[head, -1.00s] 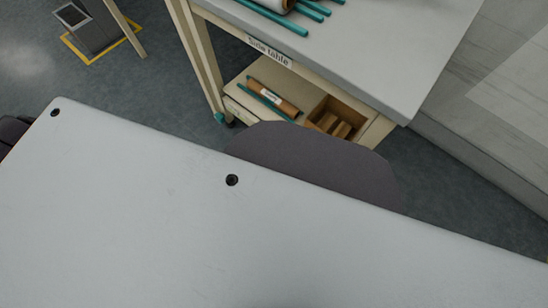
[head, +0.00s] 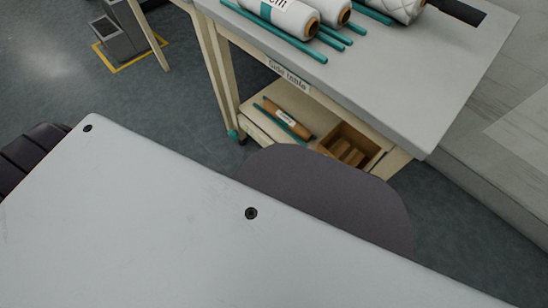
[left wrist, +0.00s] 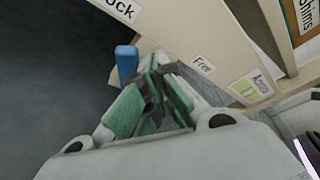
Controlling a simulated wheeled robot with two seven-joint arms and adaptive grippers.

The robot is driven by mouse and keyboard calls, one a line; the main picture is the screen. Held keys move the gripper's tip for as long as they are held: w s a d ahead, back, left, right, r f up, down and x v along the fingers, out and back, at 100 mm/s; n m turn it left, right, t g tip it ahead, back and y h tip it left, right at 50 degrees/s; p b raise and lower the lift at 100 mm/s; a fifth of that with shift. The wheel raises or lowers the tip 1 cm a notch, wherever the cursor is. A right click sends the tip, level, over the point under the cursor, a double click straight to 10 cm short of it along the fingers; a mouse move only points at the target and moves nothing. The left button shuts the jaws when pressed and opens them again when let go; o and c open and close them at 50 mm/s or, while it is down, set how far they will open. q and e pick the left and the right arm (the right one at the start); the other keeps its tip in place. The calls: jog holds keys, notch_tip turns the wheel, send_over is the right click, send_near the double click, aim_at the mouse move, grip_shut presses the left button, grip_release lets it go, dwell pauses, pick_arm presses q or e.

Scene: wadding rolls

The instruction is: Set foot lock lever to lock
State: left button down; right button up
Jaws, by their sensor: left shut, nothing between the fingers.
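A blue lever end (left wrist: 126,62), likely the foot lock lever, shows in the left wrist view, upright beside a cream panel. A label ending in "ock" (left wrist: 122,8) is cut off at the top edge. A "Free" label (left wrist: 202,65) is on the panel to the right. My left gripper (left wrist: 160,72) is shut and empty, its green-padded fingers just right of the blue lever end. I cannot tell if they touch. The lever's lower part is hidden behind the fingers. Neither gripper shows in the head view, and my right gripper is in no view.
The side table (head: 435,115) holds white rolls (head: 290,15) and teal rods (head: 285,38). Its lower shelf holds a brown roll (head: 288,120) and a wooden box (head: 347,148). An "Access" label (left wrist: 262,82) is right of "Free". Open floor (head: 180,90) lies left of the table.

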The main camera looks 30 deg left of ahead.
pick_arm(q)
jog(key=shift+a, duration=0.25)
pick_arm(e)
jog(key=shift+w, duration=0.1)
pick_arm(q)
jog(key=shift+w, duration=0.1)
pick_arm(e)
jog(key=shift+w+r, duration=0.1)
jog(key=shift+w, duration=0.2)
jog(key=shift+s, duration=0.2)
